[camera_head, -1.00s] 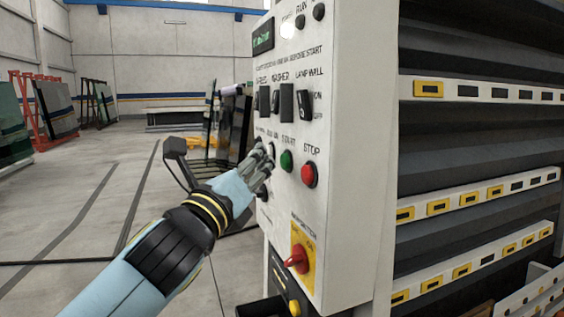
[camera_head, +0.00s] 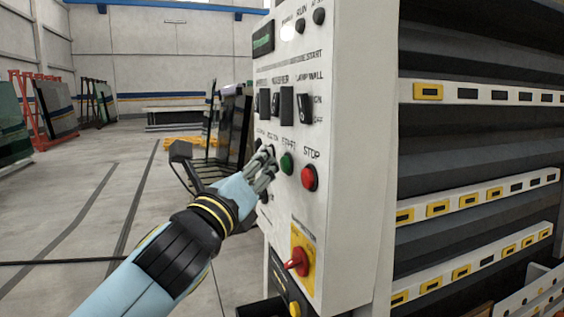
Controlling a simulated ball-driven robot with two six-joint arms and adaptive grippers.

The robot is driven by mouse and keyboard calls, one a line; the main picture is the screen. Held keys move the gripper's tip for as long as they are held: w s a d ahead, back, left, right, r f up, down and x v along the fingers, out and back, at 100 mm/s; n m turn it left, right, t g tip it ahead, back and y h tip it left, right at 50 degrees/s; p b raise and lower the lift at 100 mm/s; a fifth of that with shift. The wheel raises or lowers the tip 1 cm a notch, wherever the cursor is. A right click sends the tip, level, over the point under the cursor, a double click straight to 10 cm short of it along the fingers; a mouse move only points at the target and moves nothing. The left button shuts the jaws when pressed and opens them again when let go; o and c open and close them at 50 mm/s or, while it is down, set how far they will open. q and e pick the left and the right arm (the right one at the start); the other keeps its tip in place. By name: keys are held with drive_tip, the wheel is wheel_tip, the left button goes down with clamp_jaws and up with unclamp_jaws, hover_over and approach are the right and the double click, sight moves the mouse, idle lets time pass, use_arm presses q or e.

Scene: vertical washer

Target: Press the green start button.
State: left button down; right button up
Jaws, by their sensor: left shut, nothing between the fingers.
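The green start button (camera_head: 287,163) is on the white control panel (camera_head: 335,215), under the label START. My left gripper (camera_head: 268,155) is shut and empty. Its fingertips are just left of the green button, close to the panel face. I cannot tell whether they touch the panel. The green button looks uncovered. The red stop button (camera_head: 309,177) is to its right and slightly lower. My right gripper is not in view.
Black switches (camera_head: 286,104) sit above the buttons. A red rotary switch (camera_head: 297,262) on a yellow plate is below. The washer's dark slatted side (camera_head: 480,145) fills the right. Open floor (camera_head: 70,210) lies left.

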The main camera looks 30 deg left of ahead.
use_arm(q)
drive_tip(key=shift+w+d+p, duration=0.35)
drive_tip(key=shift+w+d, duration=0.05)
drive_tip(key=shift+w, duration=0.05)
idle(1.0)
idle(0.3)
drive_tip(key=shift+s+a+b, duration=0.55)
drive_tip(key=shift+s+a, duration=0.1)
drive_tip(key=shift+s, duration=0.05)
